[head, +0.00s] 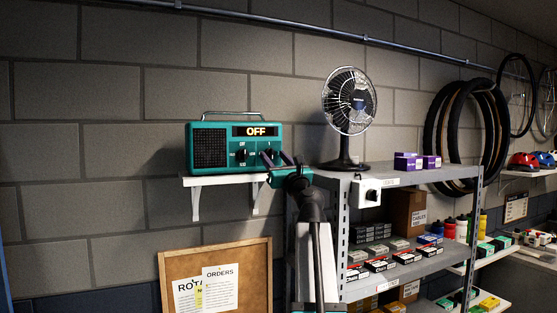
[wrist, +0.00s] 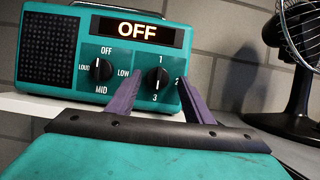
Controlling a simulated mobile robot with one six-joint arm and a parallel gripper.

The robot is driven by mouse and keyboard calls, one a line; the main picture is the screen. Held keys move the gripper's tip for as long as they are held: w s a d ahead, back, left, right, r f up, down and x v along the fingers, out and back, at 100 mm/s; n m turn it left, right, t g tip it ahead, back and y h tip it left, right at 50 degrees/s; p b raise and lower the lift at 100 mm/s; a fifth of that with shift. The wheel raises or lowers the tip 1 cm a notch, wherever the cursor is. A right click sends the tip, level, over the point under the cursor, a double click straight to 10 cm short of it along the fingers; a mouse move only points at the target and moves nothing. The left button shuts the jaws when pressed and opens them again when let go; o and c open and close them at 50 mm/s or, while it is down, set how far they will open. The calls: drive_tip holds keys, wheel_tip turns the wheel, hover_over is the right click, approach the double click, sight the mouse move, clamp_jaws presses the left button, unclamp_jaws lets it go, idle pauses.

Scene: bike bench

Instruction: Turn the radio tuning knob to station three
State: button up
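The teal radio (head: 208,148) stands on a white wall shelf, and its display (wrist: 137,31) reads OFF. My gripper (head: 282,158) is open and empty before the radio's right side. In the wrist view its purple fingers lie either side of the tuning knob; I cannot tell whether they touch it.
A desk fan (head: 349,105) stands right of the radio on a grey metal shelf rack (head: 410,174). A small white box with a black knob (head: 367,192) hangs on the rack's front. A cork board (head: 250,268) is below the white shelf (head: 225,180).

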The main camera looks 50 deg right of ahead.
drive_tip(key=shift+a+f, duration=0.15)
drive_tip(key=shift+f, duration=0.05)
drive_tip(key=shift+s+a+f+b, duration=0.25)
drive_tip(key=shift+s+b, duration=0.1)
drive_tip(key=shift+s, duration=0.15)
drive_tip(key=b+v, duration=0.4)
drive_tip(key=v, duration=0.8)
drive_tip(key=shift+s, duration=0.3)
drive_tip(key=shift+r, duration=0.1)
